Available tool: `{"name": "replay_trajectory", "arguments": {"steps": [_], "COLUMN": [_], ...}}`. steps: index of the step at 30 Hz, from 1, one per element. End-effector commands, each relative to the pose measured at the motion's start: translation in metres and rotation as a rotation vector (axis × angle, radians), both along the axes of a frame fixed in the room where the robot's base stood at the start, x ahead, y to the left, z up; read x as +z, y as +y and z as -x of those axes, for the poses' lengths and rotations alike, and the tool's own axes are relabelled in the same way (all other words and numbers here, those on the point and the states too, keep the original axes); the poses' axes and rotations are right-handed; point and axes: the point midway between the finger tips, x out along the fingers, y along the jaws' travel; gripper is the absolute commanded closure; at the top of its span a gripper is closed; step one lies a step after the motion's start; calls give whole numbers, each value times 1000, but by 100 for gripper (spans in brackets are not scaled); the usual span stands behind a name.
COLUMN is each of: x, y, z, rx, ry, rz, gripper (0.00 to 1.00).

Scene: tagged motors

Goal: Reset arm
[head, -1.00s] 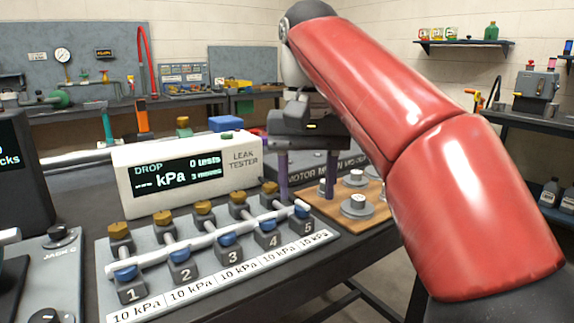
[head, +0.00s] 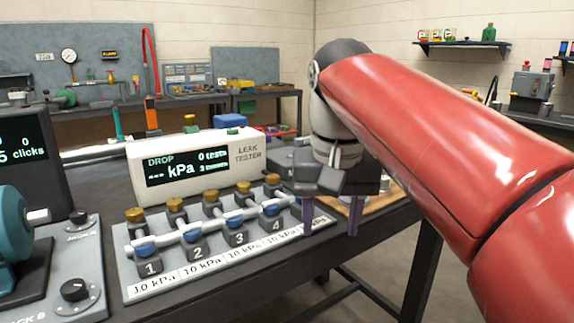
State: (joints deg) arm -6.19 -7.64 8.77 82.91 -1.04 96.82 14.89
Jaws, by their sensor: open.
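My red arm reaches in from the right in the head view. My gripper (head: 331,229) points down with its two purple fingers apart and nothing between them. It hangs over the right end of the numbered valve manifold (head: 205,232), in front of the wooden motor board (head: 383,203). The gripper and arm hide most of that board and the manifold's fifth place. I cannot tell how far the fingertips are above the bench.
A white leak tester (head: 195,163) stands behind the manifold, its screen reading 0 tests. Jack panels (head: 75,285) and a teal motor (head: 12,235) are at the left. Open floor (head: 390,290) lies beyond the bench edge. A back bench (head: 180,105) carries gauges and tools.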

Motion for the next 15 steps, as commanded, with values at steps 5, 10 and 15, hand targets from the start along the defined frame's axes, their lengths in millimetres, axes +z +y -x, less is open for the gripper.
{"name": "replay_trajectory", "arguments": {"steps": [5,10,15], "x": [-39,-101,-160], "y": [-26,-58,-80], "z": [27,62,93], "rx": [-3,-4,0], "ry": [-87,-198,-291], "rz": [2,0,0], "gripper": [50,50,50]}}
